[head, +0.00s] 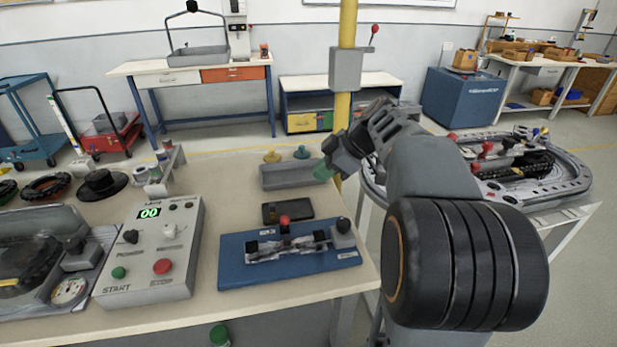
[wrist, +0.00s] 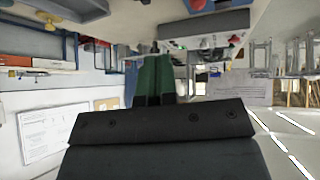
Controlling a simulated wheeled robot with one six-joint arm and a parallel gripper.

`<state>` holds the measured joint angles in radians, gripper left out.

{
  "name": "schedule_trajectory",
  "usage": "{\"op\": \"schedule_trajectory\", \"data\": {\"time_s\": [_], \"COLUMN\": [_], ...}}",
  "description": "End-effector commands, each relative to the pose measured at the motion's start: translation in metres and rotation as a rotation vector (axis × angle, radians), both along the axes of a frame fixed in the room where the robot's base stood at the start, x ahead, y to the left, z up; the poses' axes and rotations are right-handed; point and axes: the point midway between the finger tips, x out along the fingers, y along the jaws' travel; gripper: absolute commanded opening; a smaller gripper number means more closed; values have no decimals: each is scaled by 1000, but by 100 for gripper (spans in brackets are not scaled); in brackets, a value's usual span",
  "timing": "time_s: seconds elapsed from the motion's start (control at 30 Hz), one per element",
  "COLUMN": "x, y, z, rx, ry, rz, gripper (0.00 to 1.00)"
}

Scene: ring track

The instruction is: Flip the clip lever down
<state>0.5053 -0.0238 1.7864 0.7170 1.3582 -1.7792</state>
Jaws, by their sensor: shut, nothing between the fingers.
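A blue fixture plate (head: 235,272) lies on the front workbench, with a clear and metal clamp-like assembly on it. A lever with a red knob (head: 285,221) stands up at the middle of that assembly. Another red-knobbed lever (head: 374,31) points up from the grey box on the yellow post. No readable label shows which one is the clip lever. My gripper (head: 323,173) has green fingertips and hangs above the bench's right back part, beyond the blue plate and touching nothing visible. In the wrist view my fingers (wrist: 155,80) are together and empty.
A grey control box (head: 150,250) stands left of the blue plate. A dark flat block (head: 288,211) and a grey tray (head: 285,176) lie behind it. The yellow post (head: 345,60) rises behind my gripper. The ring track (head: 560,180) stands at right.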

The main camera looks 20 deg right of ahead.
Motion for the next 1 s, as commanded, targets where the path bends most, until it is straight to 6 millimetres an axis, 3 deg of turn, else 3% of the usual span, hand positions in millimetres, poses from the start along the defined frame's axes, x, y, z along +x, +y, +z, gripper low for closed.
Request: {"op": "schedule_trajectory", "data": {"time_s": [0.23, 0.83, 1.0], "x": [-8, -9, -6], "y": [-6, -6, -12], "z": [9, 10, 6], "rx": [0, 5, 51], "ry": [1, 7, 105], "rz": [2, -7, -184], "gripper": [0, 0, 0]}}
